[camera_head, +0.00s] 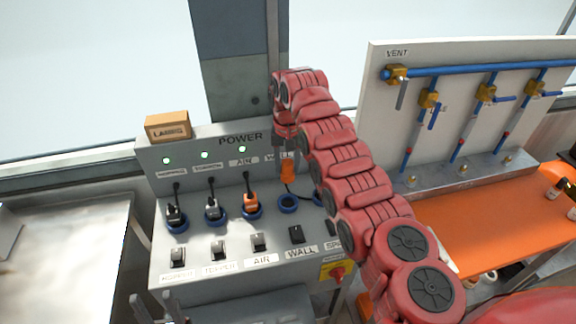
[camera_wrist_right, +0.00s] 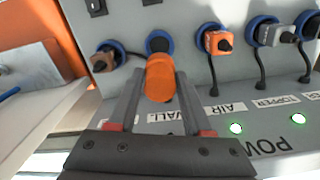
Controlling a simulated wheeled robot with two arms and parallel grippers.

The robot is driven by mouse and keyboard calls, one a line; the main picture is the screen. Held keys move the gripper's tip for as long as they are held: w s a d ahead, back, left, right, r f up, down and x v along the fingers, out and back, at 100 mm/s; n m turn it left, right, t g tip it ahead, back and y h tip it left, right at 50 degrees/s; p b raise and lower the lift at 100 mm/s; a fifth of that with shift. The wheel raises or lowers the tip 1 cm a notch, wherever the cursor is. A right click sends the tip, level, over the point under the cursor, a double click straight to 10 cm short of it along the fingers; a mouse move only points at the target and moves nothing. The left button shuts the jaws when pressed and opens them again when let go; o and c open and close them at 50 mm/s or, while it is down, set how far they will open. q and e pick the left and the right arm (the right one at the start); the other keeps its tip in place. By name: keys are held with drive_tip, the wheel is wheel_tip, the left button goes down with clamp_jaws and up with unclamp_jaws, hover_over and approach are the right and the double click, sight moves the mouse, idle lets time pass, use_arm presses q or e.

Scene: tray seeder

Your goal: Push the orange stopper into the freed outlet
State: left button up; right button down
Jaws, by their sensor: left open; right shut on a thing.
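The orange stopper (camera_head: 288,173) is held upright in my right gripper (camera_head: 287,160), above the panel; it also shows in the right wrist view (camera_wrist_right: 160,78) between the two fingers. The blue-ringed outlet in the WALL column (camera_head: 288,203) looks empty, and the stopper is apart from it. In the wrist view that outlet (camera_wrist_right: 158,38) shows just beyond the stopper's end. My left gripper (camera_head: 160,308) is open and empty at the lower left.
The grey power panel (camera_head: 170,151) has plugs in its left outlets, including an orange AIR plug (camera_head: 251,200). Switches, including a dark WALL switch (camera_head: 296,234), line the front. A label box (camera_head: 168,126) sits on top. A vent board (camera_head: 450,110) stands right.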

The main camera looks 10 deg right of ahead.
sight(288, 173)
drive_tip(key=shift+w, duration=0.15)
drive_tip(key=shift+s+d+r, duration=0.1)
drive_tip(key=shift+s+r, duration=0.05)
drive_tip(key=shift+s, duration=0.15)
drive_tip(key=shift+w+f, duration=0.15)
drive_tip(key=shift+f, duration=0.3)
drive_tip(key=shift+f+b, duration=0.95)
drive_tip(key=shift+f, duration=0.3)
drive_tip(key=shift+f+b, duration=1.55)
drive_tip(key=shift+f, duration=2.35)
drive_tip(key=shift+f+b, duration=0.3)
drive_tip(key=shift+b, duration=0.1)
drive_tip(key=shift+f, duration=0.3)
drive_tip(key=shift+c, duration=1.2)
unclamp_jaws()
